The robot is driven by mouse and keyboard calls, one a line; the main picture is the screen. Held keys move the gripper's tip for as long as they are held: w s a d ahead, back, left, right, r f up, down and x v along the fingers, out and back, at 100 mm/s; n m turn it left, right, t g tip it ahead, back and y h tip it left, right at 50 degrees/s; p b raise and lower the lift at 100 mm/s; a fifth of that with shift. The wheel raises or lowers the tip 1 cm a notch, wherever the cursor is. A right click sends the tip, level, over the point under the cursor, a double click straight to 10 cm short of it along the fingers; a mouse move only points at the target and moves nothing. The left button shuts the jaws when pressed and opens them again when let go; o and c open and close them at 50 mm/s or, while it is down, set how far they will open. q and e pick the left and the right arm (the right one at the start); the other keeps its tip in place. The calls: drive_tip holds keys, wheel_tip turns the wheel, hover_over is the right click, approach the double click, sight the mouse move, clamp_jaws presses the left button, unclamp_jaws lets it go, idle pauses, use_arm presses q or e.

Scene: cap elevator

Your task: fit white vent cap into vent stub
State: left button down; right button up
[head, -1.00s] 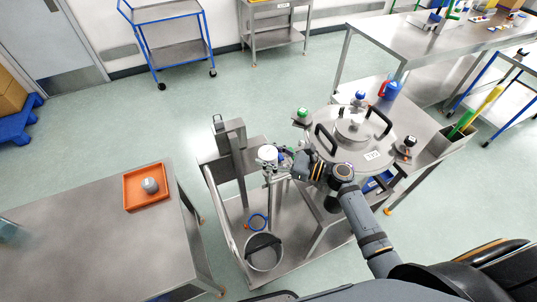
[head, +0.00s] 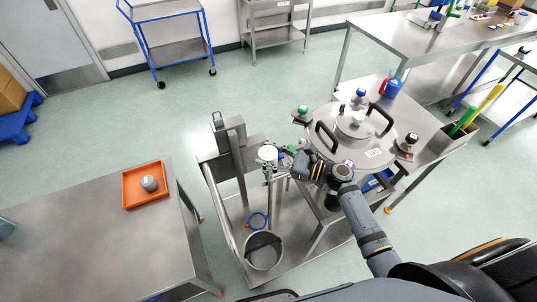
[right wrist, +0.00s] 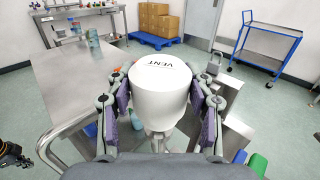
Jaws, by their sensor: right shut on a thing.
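The white vent cap (head: 267,153) is a short round cap with VENT lettered on its top. My right gripper (head: 284,158) is shut on it. In the right wrist view the cap (right wrist: 160,88) sits upright between the two fingers of the gripper (right wrist: 160,115). A slim metal post (head: 269,190) stands below the cap; I cannot tell whether they touch. I cannot pick out the vent stub with certainty. The steel vessel lid (head: 350,149) lies right of the gripper.
A bucket (head: 264,252) stands on the lower shelf. An orange tray (head: 131,194) with a grey cap (head: 149,183) is on the left table.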

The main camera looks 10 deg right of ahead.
drive_tip(key=shift+f+b, duration=0.45)
drive_tip(key=shift+f, duration=0.2)
idle(0.4)
drive_tip(key=o, duration=1.2)
drive_tip(key=shift+o, duration=0.2)
drive_tip(key=v, duration=0.7)
drive_tip(key=shift+p, duration=0.45)
